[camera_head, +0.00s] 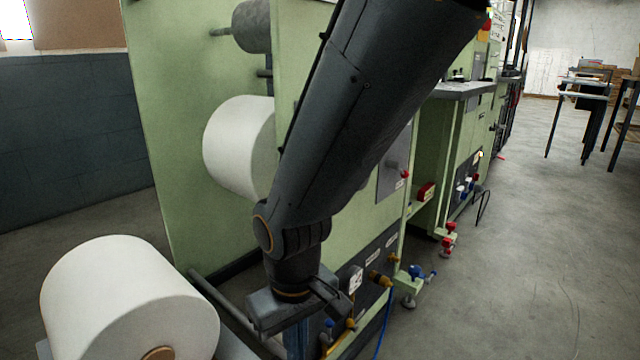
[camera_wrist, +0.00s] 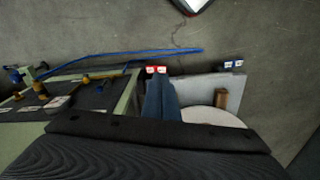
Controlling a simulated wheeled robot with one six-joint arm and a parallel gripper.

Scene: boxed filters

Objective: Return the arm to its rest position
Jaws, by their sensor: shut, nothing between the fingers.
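My arm reaches down across the middle of the head view from the top right. My gripper (camera_head: 295,312) is at its lower end, pointing down in front of the green machine (camera_head: 185,130), near its valves and the blue hose. Its fingertips are hard to make out there. In the wrist view a dark ridged part of my gripper (camera_wrist: 160,135) fills the bottom. The gripper is shut and holds nothing.
Red and blue valves (camera_head: 447,240) stick out along the machine's base. Open concrete floor (camera_head: 520,260) lies to the right, with tables (camera_head: 585,95) beyond.

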